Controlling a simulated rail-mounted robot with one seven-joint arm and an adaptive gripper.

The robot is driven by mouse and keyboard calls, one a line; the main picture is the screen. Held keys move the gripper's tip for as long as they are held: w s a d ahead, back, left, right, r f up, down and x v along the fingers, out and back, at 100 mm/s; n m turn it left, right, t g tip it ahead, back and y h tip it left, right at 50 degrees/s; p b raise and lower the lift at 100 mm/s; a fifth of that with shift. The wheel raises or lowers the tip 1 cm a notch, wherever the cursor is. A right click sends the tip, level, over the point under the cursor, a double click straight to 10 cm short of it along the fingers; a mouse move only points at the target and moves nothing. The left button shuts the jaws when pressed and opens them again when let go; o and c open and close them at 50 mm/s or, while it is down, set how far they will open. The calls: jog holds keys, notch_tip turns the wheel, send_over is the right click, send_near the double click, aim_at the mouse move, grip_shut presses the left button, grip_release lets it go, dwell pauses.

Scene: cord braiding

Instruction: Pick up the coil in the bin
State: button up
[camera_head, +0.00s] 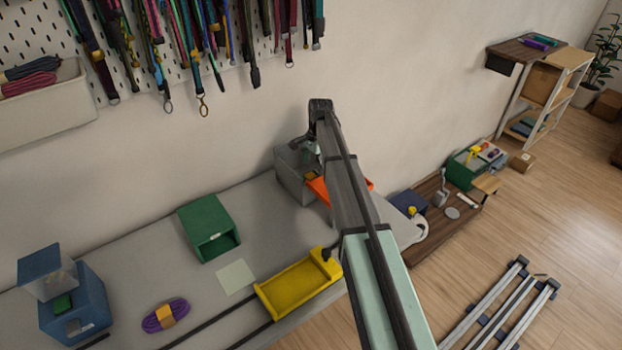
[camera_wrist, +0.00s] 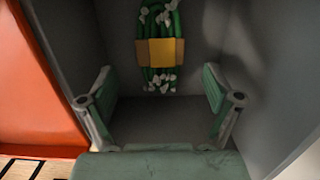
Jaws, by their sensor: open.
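The coil (camera_wrist: 160,48) shows in the wrist view as a green cord bundle with white bits and a yellow band around its middle. It is inside the grey bin (camera_wrist: 118,32), toward the bin's far side. My gripper (camera_wrist: 158,88) is open and empty, its two fingers spread wide. The coil lies ahead of the fingertips, centred between them and apart from them. In the head view, the grey bin (camera_head: 286,178) stands at the far end of the table by the wall. My gripper (camera_head: 308,146) is over it, and my arm hides part of the bin; the coil is barely discernible there.
An orange tray (camera_head: 317,192) stands right beside the bin; its wall (camera_wrist: 40,85) also shows in the wrist view. A green box (camera_head: 205,222), a yellow tray (camera_head: 295,287) and a purple coil (camera_head: 165,316) are on the table (camera_head: 120,265). Straps hang above from the pegboard.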

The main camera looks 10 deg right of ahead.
aim_at(311, 176)
jog(key=f+p, duration=0.1)
jog(key=f, duration=0.2)
jog(key=shift+s+a+f+p, duration=0.2)
jog(key=shift+a+f+p, duration=0.2)
jog(key=shift+f, duration=0.3)
jog(key=shift+f, duration=0.25)
jog(key=c, duration=1.3)
